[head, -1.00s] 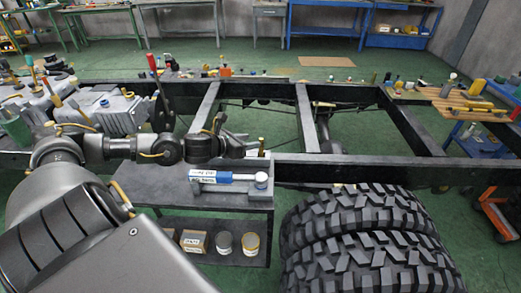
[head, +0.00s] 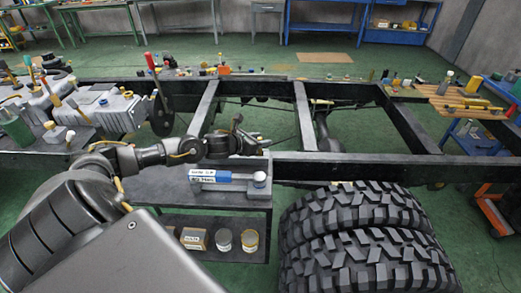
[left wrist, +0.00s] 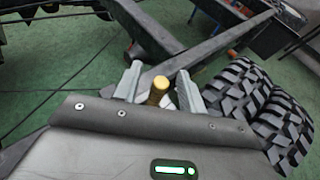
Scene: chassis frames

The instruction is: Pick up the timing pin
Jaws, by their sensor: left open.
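In the left wrist view, a brass-yellow round-topped cylinder (left wrist: 158,90), perhaps the timing pin, shows between my two grey fingertips. The fingers stand apart with gaps beside it, and I cannot tell how deep it sits between them. Its lower part is hidden by the gripper body. In the head view my left gripper (head: 242,133) is open above the back of a dark cart (head: 150,189), near the black chassis rail (head: 370,166). I cannot make out the brass cylinder clearly there. My right gripper is not in view.
A blue-and-white labelled tool with a grey rod (head: 210,174) lies on the cart in front of the gripper. Boxes and tins (head: 249,241) stand on its lower shelf. Large tyres (head: 365,235) are at the right. Grey engine parts (head: 105,105) are at the left.

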